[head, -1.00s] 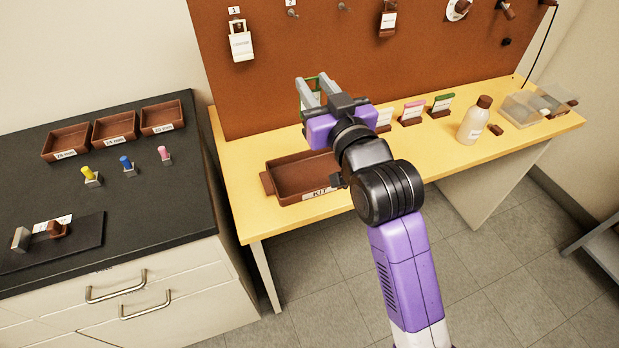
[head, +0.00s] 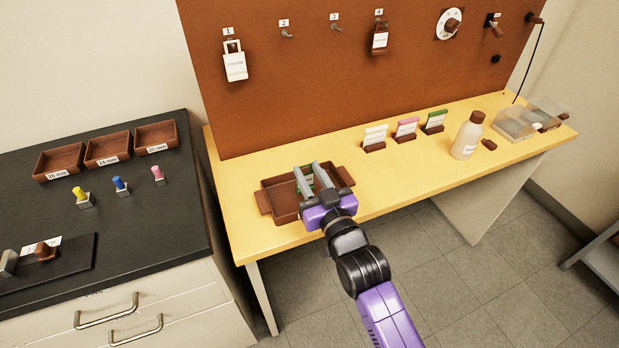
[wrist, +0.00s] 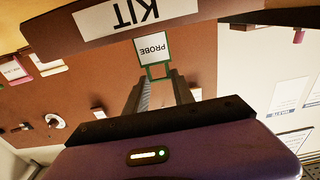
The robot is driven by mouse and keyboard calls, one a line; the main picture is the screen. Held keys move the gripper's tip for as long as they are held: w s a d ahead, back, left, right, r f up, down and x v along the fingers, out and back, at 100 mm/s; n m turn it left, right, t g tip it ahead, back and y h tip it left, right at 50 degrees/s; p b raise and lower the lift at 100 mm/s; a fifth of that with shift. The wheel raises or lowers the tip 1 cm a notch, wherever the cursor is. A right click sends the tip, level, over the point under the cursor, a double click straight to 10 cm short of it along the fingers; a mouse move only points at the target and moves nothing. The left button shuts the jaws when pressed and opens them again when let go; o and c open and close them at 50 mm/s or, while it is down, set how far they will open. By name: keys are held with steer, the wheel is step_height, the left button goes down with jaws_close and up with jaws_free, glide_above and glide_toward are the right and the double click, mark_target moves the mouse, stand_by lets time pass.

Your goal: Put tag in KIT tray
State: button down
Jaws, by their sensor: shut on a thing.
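The tag, green-framed with a white face reading PROBE (wrist: 152,50), is held between the fingers of my gripper (wrist: 159,82). In the head view its green edge (head: 306,179) shows between the two fingers, mostly hidden by them. The brown KIT tray (head: 265,202) is on the yellow bench, and my gripper (head: 306,168) is over it with the tag. In the wrist view the tray's KIT-labelled wall (wrist: 70,32) crosses the top, close to the tag. I cannot tell whether the tag touches the tray floor.
Card stands (head: 405,130) and a bottle (head: 467,135) are on the bench to the right, with a clear box (head: 515,122) beyond. The dark counter (head: 150,220) at left holds small trays and coloured pegs.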

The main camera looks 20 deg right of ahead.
steer(key=shift+f, duration=0.65)
steer(key=shift+f, duration=0.2)
steer(key=c, duration=1.1)
jaws_free()
steer(key=shift+o, duration=0.2)
steer(key=shift+r, duration=0.1)
steer(key=shift+r, duration=0.1)
steer(key=s, duration=1.2)
steer(key=shift+f+b, duration=0.2)
steer(key=shift+b, duration=0.2)
